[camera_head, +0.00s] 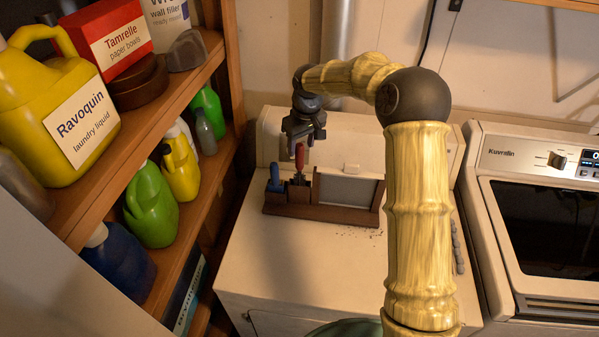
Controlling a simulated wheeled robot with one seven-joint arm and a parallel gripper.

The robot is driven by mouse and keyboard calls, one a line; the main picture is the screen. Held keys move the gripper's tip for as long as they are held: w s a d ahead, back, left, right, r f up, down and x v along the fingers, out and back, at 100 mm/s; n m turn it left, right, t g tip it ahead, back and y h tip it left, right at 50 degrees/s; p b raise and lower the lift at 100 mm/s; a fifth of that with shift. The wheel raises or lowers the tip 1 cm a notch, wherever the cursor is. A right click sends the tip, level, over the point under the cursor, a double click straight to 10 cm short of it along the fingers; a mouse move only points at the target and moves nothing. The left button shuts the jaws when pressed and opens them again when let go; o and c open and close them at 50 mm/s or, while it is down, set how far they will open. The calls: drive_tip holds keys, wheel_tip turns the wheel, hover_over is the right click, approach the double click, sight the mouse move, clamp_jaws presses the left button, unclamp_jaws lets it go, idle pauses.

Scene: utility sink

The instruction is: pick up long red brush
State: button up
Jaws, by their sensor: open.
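A long red brush (299,157) stands upright in a brown wooden holder (290,209) on the white appliance top. Only its red upper part shows; the lower end is hidden in the holder. My gripper (300,146) is open and points down, right over the top of the red brush. Its dark fingers appear to be at or around the brush's upper end; I cannot tell whether they touch it.
A blue-handled item (274,176) stands just left of the brush in the holder. A grey panel (347,190) fills the holder's right side. A shelf (150,115) with several bottles stands left. A white machine (535,220) stands right. The front of the appliance top (270,262) is clear.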

sight(299, 156)
drive_tip(key=shift+f, duration=0.1)
drive_tip(key=shift+a+f+p, duration=0.1)
drive_tip(key=shift+f+p, duration=0.15)
drive_tip(key=shift+p, duration=0.2)
drive_tip(key=f, duration=0.1)
drive_tip(key=f+p, duration=0.1)
drive_tip(key=f, duration=0.1)
drive_tip(key=f+p, duration=0.1)
drive_tip(key=shift+w+a+f, duration=0.2)
drive_tip(key=shift+a, duration=0.05)
clamp_jaws()
